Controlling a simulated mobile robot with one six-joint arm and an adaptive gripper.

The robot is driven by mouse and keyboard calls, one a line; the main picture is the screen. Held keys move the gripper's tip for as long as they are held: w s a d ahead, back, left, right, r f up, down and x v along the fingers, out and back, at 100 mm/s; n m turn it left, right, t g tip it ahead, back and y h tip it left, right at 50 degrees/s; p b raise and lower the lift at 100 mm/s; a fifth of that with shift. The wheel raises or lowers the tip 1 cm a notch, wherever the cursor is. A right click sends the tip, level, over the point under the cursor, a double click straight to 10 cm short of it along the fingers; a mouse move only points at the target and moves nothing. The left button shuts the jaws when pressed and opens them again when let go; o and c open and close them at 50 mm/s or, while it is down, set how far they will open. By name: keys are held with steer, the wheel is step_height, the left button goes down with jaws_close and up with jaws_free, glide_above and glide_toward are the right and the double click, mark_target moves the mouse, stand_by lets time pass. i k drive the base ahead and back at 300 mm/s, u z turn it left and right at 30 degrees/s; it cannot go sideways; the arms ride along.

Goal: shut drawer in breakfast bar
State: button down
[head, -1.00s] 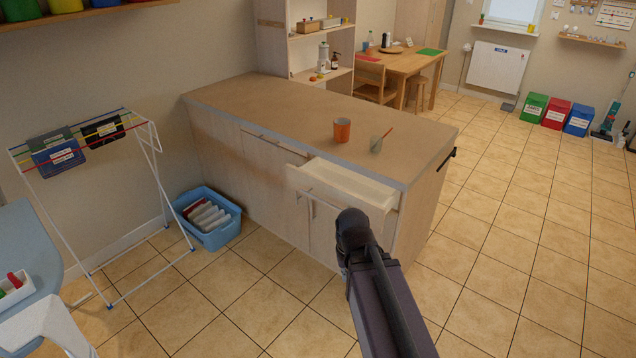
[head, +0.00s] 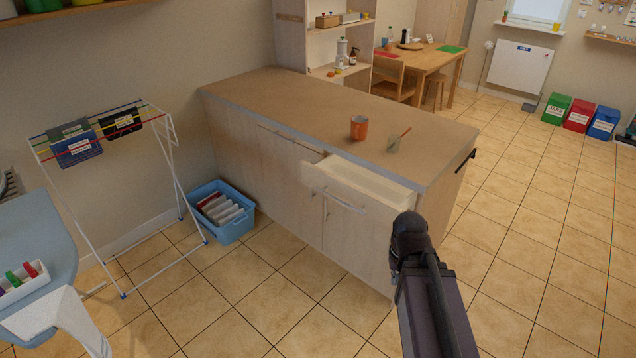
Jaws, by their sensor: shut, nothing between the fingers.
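The breakfast bar (head: 290,101) is a long pale wooden unit with a brown top and grey edging. Its right-hand top drawer (head: 368,181) is pulled out, and the empty pale inside shows from above. The drawer's bar handle (head: 345,202) is on its front face. The drawer on its left looks flush with the bar. My arm rises from the bottom right, and its dark joint covers the right end of the drawer front. My gripper is not visible in the head view, so I cannot tell how it lies relative to the drawer.
An orange mug (head: 359,128) and a grey cup (head: 394,144) with a stick stand on the bar top. A blue basket (head: 233,229) is on the floor left of the drawer. A drying rack (head: 110,190) stands further left. Tiled floor before the bar is clear.

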mark_target(376, 199)
steer(key=u, duration=0.05)
steer(key=i, duration=1)
